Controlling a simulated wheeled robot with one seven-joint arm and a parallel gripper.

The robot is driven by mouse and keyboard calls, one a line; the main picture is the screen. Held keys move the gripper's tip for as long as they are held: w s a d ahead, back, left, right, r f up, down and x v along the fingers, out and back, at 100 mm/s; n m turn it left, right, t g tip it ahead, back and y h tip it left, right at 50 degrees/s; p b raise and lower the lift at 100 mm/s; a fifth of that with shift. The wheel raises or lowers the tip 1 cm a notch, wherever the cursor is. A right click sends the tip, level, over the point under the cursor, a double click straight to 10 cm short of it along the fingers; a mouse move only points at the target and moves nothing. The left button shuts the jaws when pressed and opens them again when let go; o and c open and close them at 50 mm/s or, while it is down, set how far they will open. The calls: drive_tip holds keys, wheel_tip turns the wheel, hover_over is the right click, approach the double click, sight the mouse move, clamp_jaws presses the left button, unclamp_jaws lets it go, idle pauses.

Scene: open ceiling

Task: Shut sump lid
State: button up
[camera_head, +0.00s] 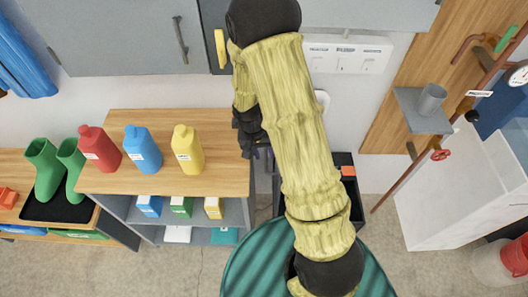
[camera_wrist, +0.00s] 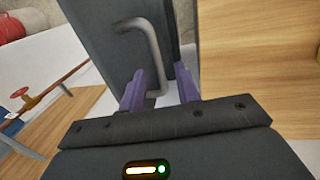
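A dark grey panel (camera_wrist: 105,38) with a bent metal handle (camera_wrist: 152,45) fills the middle of the wrist view; it looks like the sump lid, standing raised. In the head view my gripper (camera_head: 262,152) is beside the right end of the wooden counter, and my arm hides much of the panel. A dark open box (camera_head: 345,190), perhaps the sump, shows right of my arm.
The wooden counter (camera_head: 215,178) holds red (camera_head: 100,150), blue (camera_head: 143,152) and yellow (camera_head: 188,150) bottles close left of my gripper. Green boots (camera_head: 45,170) stand farther left. A white tank (camera_head: 440,195) and red-valved pipe (camera_head: 440,154) stand at right. Bare floor (camera_head: 180,268) lies in front.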

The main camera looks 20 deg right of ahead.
drive_tip(key=shift+f, duration=0.3)
clamp_jaws()
drive_tip(key=shift+w+d+r, duration=0.1)
drive_tip(key=shift+d+r, duration=0.05)
